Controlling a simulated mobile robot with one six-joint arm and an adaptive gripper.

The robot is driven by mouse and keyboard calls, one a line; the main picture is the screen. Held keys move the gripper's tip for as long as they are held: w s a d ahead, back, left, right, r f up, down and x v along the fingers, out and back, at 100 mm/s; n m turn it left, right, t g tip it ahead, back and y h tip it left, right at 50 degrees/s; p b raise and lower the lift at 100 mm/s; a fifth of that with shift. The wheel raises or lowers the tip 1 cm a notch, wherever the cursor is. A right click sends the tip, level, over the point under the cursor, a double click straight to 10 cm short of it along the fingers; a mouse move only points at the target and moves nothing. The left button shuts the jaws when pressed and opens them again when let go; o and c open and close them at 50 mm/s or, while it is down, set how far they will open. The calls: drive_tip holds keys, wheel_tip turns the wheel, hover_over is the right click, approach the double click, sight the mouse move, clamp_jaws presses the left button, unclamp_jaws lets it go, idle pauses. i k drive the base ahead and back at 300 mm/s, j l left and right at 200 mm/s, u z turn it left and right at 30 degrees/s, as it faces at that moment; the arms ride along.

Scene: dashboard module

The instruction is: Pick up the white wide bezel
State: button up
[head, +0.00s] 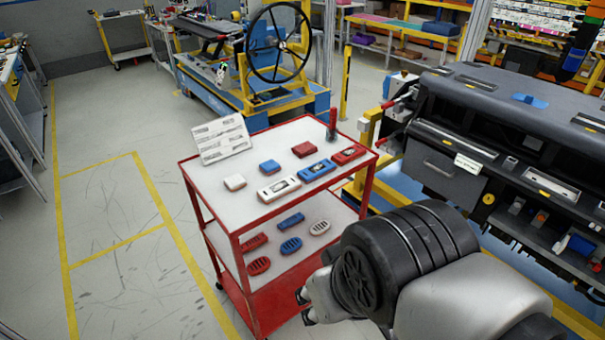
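The white wide bezel (279,189) lies flat on the near part of the top shelf of the red cart (236,213). It is a long white piece with a dark marked opening in its middle. My gripper (305,307) is at the lower centre, in front of the cart's right side and apart from the bezel. My arm's wrist hides most of it, and only small dark finger parts show, so I cannot tell its opening. Nothing is seen held in it.
A blue wide bezel (318,170) and a red one (348,154) lie in a row beyond the white one. Small white (235,182), blue and red blocks lie behind. A tilted label sheet (222,138) stands at the back left. The dashboard module (480,150) is at right.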

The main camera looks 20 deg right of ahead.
sight(270, 194)
drive_tip(key=z, duration=2.35)
drive_tip(key=u, duration=2.1)
drive_tip(key=i+j+z, duration=0.2)
drive_tip(key=i, duration=0.4)
drive_tip(key=i+j+z, duration=0.2)
drive_tip(key=i+j, duration=0.35)
